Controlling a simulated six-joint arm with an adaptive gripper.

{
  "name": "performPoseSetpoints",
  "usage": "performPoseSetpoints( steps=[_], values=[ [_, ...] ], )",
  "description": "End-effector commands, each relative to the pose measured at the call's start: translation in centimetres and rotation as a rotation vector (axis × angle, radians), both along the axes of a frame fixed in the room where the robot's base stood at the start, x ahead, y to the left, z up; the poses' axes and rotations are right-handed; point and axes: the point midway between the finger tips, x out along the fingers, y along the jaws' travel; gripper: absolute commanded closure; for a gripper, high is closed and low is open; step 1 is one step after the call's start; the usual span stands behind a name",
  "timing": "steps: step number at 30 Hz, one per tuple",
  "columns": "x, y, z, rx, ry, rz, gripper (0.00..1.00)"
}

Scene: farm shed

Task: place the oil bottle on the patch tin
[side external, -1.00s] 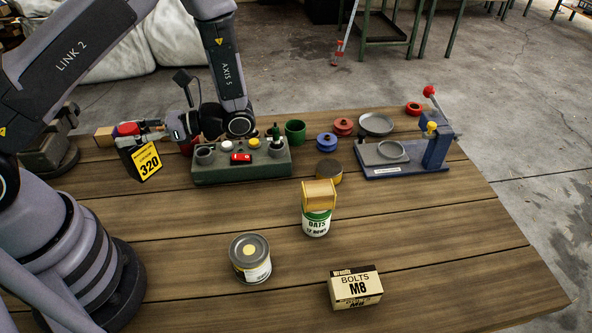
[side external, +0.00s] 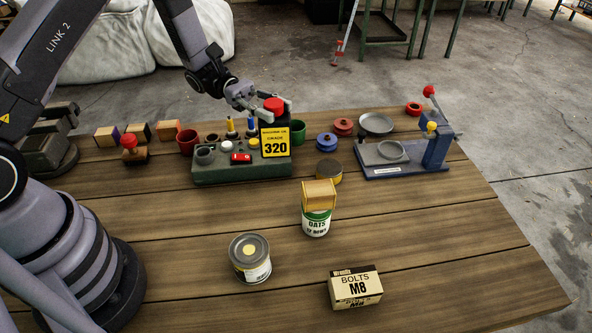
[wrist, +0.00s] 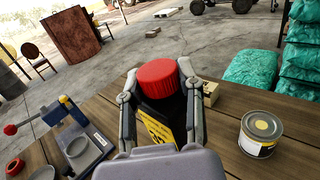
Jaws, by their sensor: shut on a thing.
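The oil bottle (side external: 275,141) is dark with a red cap and a yellow label reading 320. It also shows in the wrist view (wrist: 160,108). My gripper (side external: 262,101) is shut on it near the cap, with a finger on each side in the wrist view (wrist: 158,76). The bottle is upright and appears held above the green holder. A larger grey-lidded tin (side external: 250,259) stands nearer the front and shows in the wrist view (wrist: 260,132).
The green holder (side external: 215,176) carries several small items. A blue press (side external: 436,149) is at right. The front right tabletop is clear.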

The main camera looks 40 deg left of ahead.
Motion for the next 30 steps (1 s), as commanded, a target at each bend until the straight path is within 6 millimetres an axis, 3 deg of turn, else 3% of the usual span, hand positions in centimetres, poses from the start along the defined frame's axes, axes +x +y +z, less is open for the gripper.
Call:
performPoseSetpoints(
  steps=[8,14,18,22,30],
  values=[
    [4.7,-1.0,-1.4,0.000,-0.004,0.060,1.00],
    [9.5,-2.7,-3.7,0.000,-0.004,0.058,1.00],
    [11.8,-3.6,-6.6,-0.001,-0.001,0.058,1.00],
    [13.3,-4.0,-8.4,0.000,-0.001,0.059,1.00],
    [14.4,-4.5,-9.8,0.000,-0.001,0.059,1.00]
  ],
)
